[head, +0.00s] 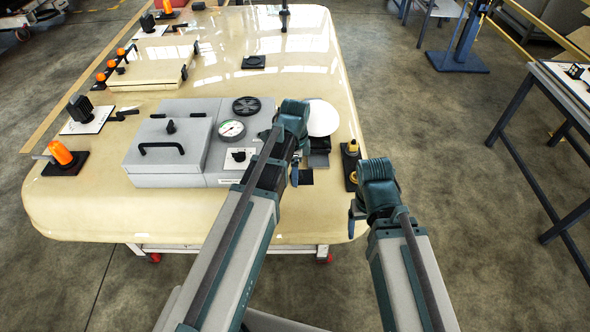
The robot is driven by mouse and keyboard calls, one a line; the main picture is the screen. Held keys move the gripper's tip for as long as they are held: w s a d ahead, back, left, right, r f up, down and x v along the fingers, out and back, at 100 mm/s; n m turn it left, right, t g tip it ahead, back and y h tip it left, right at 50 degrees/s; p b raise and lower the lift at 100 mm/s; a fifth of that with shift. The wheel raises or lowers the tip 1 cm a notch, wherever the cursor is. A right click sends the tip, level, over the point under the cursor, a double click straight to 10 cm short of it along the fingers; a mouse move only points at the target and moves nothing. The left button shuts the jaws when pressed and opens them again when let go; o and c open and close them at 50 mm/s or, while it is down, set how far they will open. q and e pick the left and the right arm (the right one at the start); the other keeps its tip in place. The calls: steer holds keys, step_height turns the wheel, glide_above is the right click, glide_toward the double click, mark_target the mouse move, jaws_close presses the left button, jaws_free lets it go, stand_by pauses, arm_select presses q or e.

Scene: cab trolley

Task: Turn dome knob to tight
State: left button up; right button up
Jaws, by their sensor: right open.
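I cannot tell for sure which part is the dome knob. A white round dome-like disc (323,118) sits at the right of the grey unit, partly behind my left wrist. A small black knob on a white plate (239,156) is on the grey unit, left of my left arm. My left gripper (295,178) points down near dark squares at the unit's right end; its fingers are mostly hidden. My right gripper (354,215) is open and empty at the panel's right edge, just below a black plate with yellow fittings (351,165). No tight marking is readable.
The cream panel (300,75) carries a grey lidded box (168,146), a gauge (231,130), a black round vent (246,106) and orange-topped parts (61,153) at left. Its far middle is mostly clear. A workbench (560,95) stands at right, across open floor.

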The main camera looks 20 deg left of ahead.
arm_select(q)
step_height(320, 180, up, 14)
steer(key=p, duration=1.3)
steer(key=shift+p, duration=0.3)
steer(key=shift+f, duration=0.15)
steer(key=s+d+f+n+y+b, duration=0.1)
steer(key=s+d+f+n+b, duration=1)
steer(key=s, duration=0.4)
steer(key=shift+f+b, duration=0.8)
steer(key=shift+b, duration=0.1)
